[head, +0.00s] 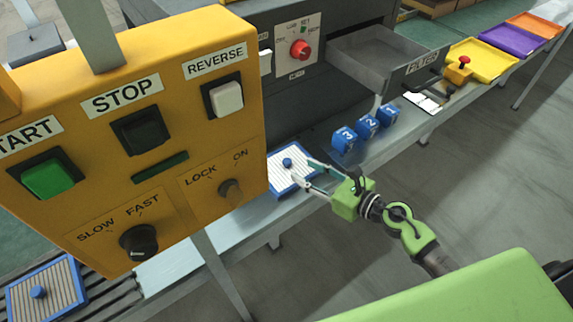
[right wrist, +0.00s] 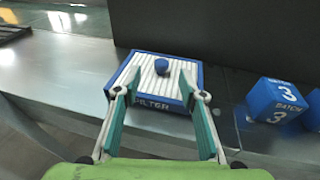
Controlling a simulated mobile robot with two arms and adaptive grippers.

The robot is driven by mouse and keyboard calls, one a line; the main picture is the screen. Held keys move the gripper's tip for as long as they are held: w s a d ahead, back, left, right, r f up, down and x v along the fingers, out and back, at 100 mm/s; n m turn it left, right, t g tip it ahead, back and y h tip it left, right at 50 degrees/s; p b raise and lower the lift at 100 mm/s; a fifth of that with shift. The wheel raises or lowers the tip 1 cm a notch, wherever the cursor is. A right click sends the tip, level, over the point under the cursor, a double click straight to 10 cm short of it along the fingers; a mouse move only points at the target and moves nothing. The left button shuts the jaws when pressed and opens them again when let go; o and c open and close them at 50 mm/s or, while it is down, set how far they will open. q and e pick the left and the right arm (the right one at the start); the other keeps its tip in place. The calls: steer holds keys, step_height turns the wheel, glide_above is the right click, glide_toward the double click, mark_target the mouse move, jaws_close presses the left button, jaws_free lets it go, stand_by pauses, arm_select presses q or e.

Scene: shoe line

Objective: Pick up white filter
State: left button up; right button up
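The white filter (head: 280,175) is a flat, blue-framed block with white pleats and a blue knob on top. It lies on the metal bench, partly hidden by the yellow control panel in the head view. In the right wrist view, the filter (right wrist: 140,78) shows whole, with lettering on its near side. My right gripper (head: 301,170) is open at the filter's near side. Its fingers (right wrist: 158,95) are spread left and right, with the knob beyond and between the tips. I cannot tell whether they touch the filter. My left gripper is not in view.
Blue numbered batch cubes (head: 367,127) stand right of the filter. An open grey drawer (head: 390,60) is behind them. The yellow control panel (head: 130,120) fills the left foreground. A browner filter (head: 60,295) lies lower left. Yellow, purple and orange trays (head: 513,40) stand far right.

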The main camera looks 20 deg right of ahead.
mark_target(291, 164)
steer(key=shift+w+a, duration=0.3)
steer(key=shift+w, duration=0.15)
steer(key=shift+w+a+f, duration=0.2)
steer(key=shift+w, duration=0.2)
steer(key=x, duration=0.4)
steer(key=shift+w+f, duration=0.3)
steer(key=shift+f, duration=0.15)
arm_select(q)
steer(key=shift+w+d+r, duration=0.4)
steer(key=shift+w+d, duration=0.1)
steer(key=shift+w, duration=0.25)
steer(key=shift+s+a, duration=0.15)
arm_select(e)
jaws_close()
